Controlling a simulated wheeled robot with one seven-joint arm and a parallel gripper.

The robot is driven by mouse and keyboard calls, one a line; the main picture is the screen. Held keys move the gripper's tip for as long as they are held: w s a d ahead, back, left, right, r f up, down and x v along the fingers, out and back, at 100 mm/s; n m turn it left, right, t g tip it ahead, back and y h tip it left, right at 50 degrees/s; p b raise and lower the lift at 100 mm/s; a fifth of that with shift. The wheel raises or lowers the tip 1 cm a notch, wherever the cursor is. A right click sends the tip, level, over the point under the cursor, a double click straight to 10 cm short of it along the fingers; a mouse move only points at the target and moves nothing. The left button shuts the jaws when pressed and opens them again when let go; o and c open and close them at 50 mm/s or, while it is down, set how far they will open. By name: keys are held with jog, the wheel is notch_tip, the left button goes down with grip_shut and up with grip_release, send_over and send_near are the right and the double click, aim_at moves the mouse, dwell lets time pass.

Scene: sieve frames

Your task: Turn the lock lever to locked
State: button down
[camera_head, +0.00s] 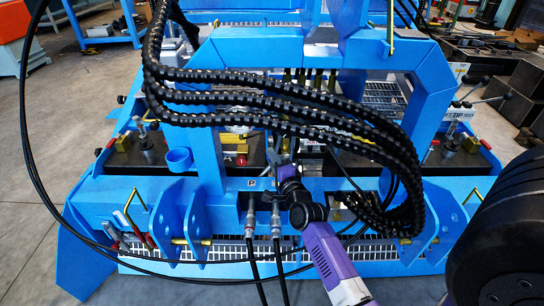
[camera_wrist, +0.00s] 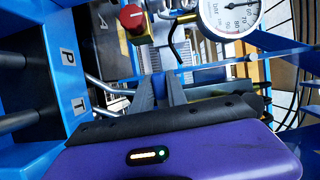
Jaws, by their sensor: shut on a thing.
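My gripper (camera_head: 285,168) reaches into the middle of the blue machine frame (camera_head: 220,100), just below the thick black hose bundle. In the wrist view my gripper (camera_wrist: 160,80) shows two dark grey fingers a short way apart, shut on a small part between their tips. I take this part to be the lock lever, but it is mostly hidden by the fingers and its setting cannot be read. A red knob (camera_wrist: 131,18) sits just beyond the fingertips, up and to the left.
A white-faced gauge (camera_wrist: 230,14) is at the upper right of the wrist view. A blue block marked P and T (camera_wrist: 68,70) stands close on the left. Black ribbed hoses (camera_head: 290,100) arch above my gripper, and two cables with metal couplings (camera_head: 251,218) hang beside my wrist.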

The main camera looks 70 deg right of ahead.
jog(key=n+p, duration=0.1)
jog(key=p, duration=0.2)
jog(key=n+g+p, duration=0.1)
jog(key=p, duration=0.2)
jog(key=n+p, duration=0.2)
jog(key=p, duration=0.1)
jog(key=shift+s+f+g+y+p, duration=0.2)
jog(key=shift+f+g+y+p, duration=0.1)
jog(key=shift+f+y+p, duration=0.1)
jog(key=shift+s+d+f+n+g+h+p, duration=0.2)
jog(key=shift+s+f+n+g+p, duration=0.75)
jog(key=shift+p, duration=1.85)
jog(key=shift+s+d+f+n+g+p, duration=0.3)
jog(key=shift+n+g+p, duration=0.7)
jog(key=shift+n+p, duration=1.45)
jog(key=shift+s+d+f+n+g+h+p, duration=0.1)
jog(key=shift+s+d+f+n+g+p, duration=0.65)
jog(key=shift+p, duration=2.45)
jog(key=shift+w+a+r+n+g, duration=0.1)
jog(key=shift+a+r+n+g, duration=0.2)
jog(key=shift+a+n, duration=0.15)
jog(key=c, duration=1.3)
grip_release()
